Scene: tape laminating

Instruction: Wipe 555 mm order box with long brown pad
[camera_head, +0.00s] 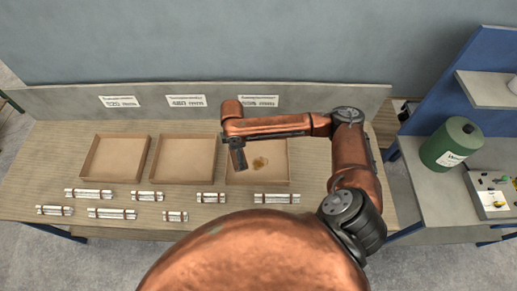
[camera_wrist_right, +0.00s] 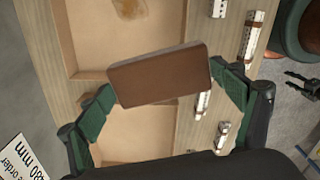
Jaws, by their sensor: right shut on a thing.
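The 555 mm order box (camera_head: 283,176) is the right one of three shallow open cardboard boxes on the wooden table. A brown-yellow stain (camera_head: 260,162) lies on its floor; it also shows at the top of the right wrist view (camera_wrist_right: 128,8). My right gripper (camera_head: 238,156) is over the left part of this box. In the right wrist view it is shut on the long brown pad (camera_wrist_right: 160,76), held across between the fingertips. I cannot tell whether the pad touches the box. My left gripper (camera_wrist_right: 298,82) shows small at the right edge of that view, its two fingers apart, empty.
The 480 mm box (camera_head: 184,158) stands in the middle and the 520 mm box (camera_head: 114,158) at the left. Several white bundles (camera_head: 277,198) lie along the table front. A low back board (camera_head: 330,97) carries the labels. A green canister (camera_head: 451,143) stands on the right bench.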

